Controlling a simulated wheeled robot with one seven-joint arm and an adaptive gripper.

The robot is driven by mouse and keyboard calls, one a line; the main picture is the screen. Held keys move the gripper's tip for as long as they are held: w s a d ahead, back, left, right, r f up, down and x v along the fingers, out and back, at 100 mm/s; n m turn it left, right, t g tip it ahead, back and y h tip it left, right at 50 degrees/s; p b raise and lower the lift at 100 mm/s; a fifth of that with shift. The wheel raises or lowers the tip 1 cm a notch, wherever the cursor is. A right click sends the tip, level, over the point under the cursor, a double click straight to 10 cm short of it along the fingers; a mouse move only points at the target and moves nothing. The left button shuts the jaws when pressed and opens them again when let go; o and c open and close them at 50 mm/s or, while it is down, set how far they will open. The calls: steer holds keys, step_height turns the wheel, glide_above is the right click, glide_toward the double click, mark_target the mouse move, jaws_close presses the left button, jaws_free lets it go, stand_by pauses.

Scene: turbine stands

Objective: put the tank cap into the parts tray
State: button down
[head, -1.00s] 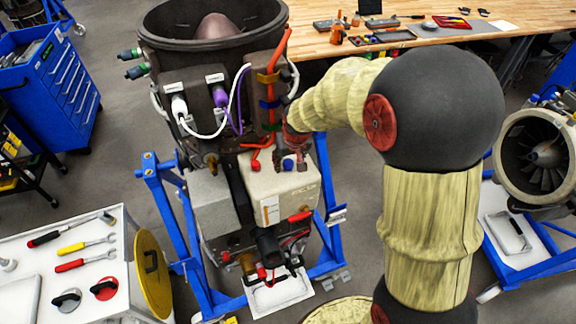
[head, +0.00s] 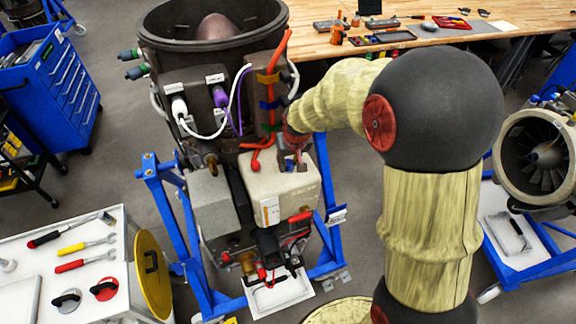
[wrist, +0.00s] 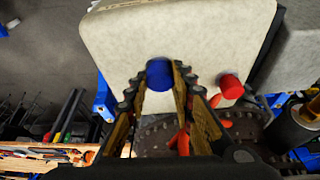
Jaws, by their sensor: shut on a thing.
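The tank cap is a small blue cap (wrist: 160,73) on the face of the pale beige tank (head: 270,190). It shows in the wrist view between my fingertips. My gripper (wrist: 163,84) is shut on it, a finger on each side; the cap still appears to be at the tank. In the head view my gripper (head: 294,162) is at the tank's upper right and mostly hides the cap. A shallow pale tray (head: 22,302) lies on the white cart at the lower left, partly cut off. I cannot tell for certain that it is the parts tray.
A red fitting (wrist: 231,86) sits beside the cap. Red tubing (head: 262,150) and cables run close to my gripper. The white cart top (head: 85,245) holds several tools, with a yellow disc (head: 152,272) at its edge. A blue stand frame (head: 185,265) surrounds the engine.

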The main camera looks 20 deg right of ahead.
steer(key=shift+r+p, duration=0.35)
steer(key=shift+r, duration=0.35)
stand_by(0.6)
steer(key=shift+r+p, duration=0.35)
steer(key=shift+r, duration=0.45)
steer(key=shift+d, duration=0.1)
